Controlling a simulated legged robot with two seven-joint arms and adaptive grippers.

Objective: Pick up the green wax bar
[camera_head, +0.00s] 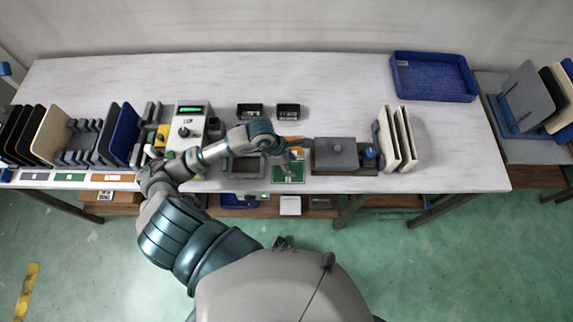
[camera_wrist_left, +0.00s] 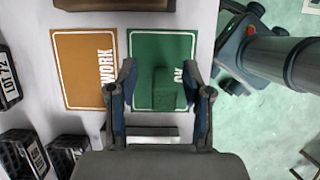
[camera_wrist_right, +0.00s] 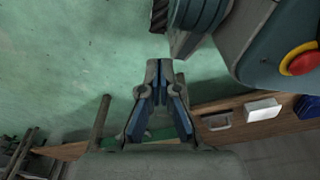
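The green wax bar (camera_wrist_left: 163,88) is on the green mat (camera_wrist_left: 148,45) in the left wrist view, and its colour nearly matches the mat. My left gripper (camera_wrist_left: 163,78) is open, with one finger on each side of the bar and gaps visible between. I cannot tell how far the fingertips are above the mat. In the head view my left gripper (camera_head: 289,168) is over the green mat (camera_head: 280,180) near the table's front edge, and the bar is hard to make out. My right gripper (camera_wrist_right: 159,72) has its fingertips together, away from the table, with nothing visible between them.
An orange mat (camera_wrist_left: 80,70) lies beside the green one. A grey-lidded box (camera_head: 336,153) and upright cream panels (camera_head: 400,140) stand to the right. Two black bins (camera_head: 288,111) are behind. A blue tray (camera_head: 435,78) is at the back right. The table's back middle is clear.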

